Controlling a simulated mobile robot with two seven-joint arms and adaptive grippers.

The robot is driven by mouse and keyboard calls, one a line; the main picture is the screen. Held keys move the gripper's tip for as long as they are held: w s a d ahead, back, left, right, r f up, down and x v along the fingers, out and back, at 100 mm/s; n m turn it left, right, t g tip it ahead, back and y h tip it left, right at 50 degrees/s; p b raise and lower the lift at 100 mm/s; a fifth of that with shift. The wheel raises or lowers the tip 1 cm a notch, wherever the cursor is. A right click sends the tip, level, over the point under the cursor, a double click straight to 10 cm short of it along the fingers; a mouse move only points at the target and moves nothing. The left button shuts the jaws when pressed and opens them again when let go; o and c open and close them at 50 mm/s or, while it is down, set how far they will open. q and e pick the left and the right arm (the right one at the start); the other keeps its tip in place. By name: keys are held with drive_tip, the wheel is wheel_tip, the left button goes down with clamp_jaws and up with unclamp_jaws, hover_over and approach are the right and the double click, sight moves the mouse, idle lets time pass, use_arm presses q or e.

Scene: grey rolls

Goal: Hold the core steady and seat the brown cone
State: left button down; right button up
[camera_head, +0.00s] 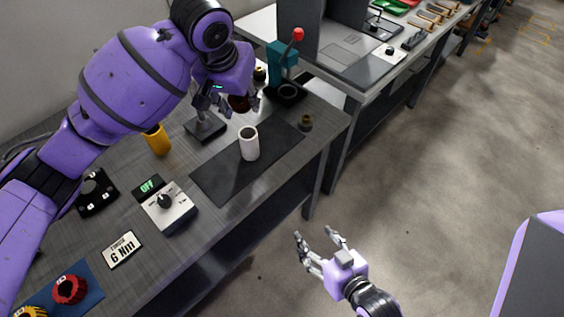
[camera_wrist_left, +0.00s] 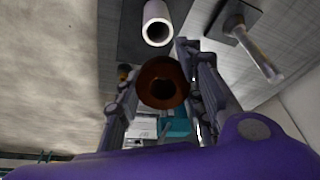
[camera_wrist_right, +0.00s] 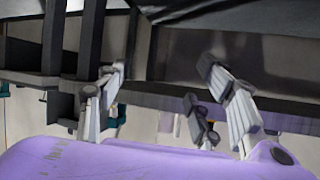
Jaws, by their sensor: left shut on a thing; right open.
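The white hollow core (camera_head: 249,143) stands upright on the dark mat (camera_head: 222,182) on the workbench. My left gripper (camera_head: 236,99) is shut on the brown cone (camera_head: 239,104) and holds it above the bench, behind the core and apart from it. In the left wrist view the cone (camera_wrist_left: 162,82) sits between the fingers with its round opening showing, and the core (camera_wrist_left: 157,23) is beyond it. My right gripper (camera_head: 318,240) is open and empty, off the bench's front edge over the floor. Its spread fingers show in the right wrist view (camera_wrist_right: 165,95).
A small brown cone-like piece (camera_head: 305,123) stands near the mat's right end. A post on a base (camera_head: 205,126) and a yellow cylinder (camera_head: 157,139) stand left of the core. A teal press (camera_head: 281,65) stands behind. A control box (camera_head: 168,206) sits nearer.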

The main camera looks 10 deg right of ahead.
sight(255, 147)
drive_tip(key=w+a+r+n+t+y, duration=0.1)
drive_tip(key=w+a+r+n+y, duration=0.15)
drive_tip(key=w+r, duration=0.4)
drive_tip(key=w+a+r+n+t+y, duration=0.2)
drive_tip(key=w+a+r+y, duration=0.15)
drive_tip(key=w+r, duration=0.35)
drive_tip(key=shift+y, duration=0.4)
drive_tip(key=x, duration=0.8)
drive_tip(key=f+x, duration=0.1)
drive_tip(key=x, duration=0.4)
drive_tip(key=shift+w+d, duration=0.1)
drive_tip(key=shift+d, duration=0.1)
